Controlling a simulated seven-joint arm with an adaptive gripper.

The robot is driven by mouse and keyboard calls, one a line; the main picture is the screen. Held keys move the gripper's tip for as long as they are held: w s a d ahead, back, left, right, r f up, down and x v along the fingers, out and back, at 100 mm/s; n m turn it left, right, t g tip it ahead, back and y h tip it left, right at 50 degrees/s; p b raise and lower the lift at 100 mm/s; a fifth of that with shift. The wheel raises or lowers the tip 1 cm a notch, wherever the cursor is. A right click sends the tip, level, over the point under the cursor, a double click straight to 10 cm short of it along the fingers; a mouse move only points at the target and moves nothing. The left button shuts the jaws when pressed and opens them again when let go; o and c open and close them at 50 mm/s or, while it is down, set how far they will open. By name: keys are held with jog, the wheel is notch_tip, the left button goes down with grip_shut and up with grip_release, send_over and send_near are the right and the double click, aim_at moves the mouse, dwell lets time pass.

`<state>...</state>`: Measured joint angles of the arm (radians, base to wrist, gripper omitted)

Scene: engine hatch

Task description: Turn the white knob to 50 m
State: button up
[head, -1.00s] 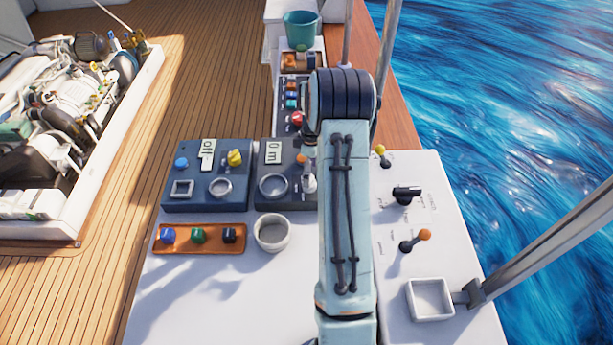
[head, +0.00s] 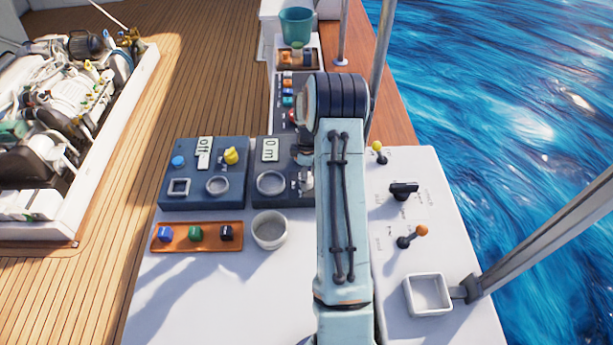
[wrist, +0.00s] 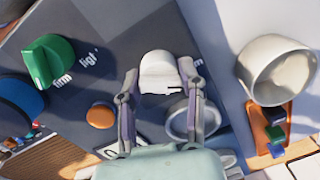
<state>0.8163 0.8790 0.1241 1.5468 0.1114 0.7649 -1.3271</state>
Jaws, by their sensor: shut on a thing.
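The white knob (wrist: 158,70) sits on the dark blue panel in the wrist view, between the two fingers of my gripper (wrist: 160,76). The fingers are closed on its sides. In the head view the white knob (head: 306,181) shows at the right edge of the dark blue panel (head: 262,199), partly behind my arm. The small display (head: 270,149) on that panel reads "0 m". My gripper's fingers are mostly hidden by the arm in the head view.
A green knob (wrist: 48,60) and an orange button (wrist: 100,115) are near the white knob. A white bowl (head: 270,230) stands in front of the panel. An orange tray (head: 197,237) with coloured blocks lies left of it. A black lever (head: 403,190) stands right of my arm.

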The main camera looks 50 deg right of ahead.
jog(key=shift+m, duration=0.3)
jog(key=m, duration=0.5)
jog(key=shift+d+m, duration=0.1)
jog(key=shift+m, duration=0.2)
jog(key=m, duration=0.5)
jog(key=shift+t, duration=0.3)
jog(key=m, duration=0.5)
jog(key=shift+s+m, duration=0.1)
jog(key=shift+m, duration=0.3)
jog(key=m, duration=0.6)
jog(key=shift+h, duration=0.3)
jog(key=shift+s, duration=0.1)
jog(key=o, duration=1.1)
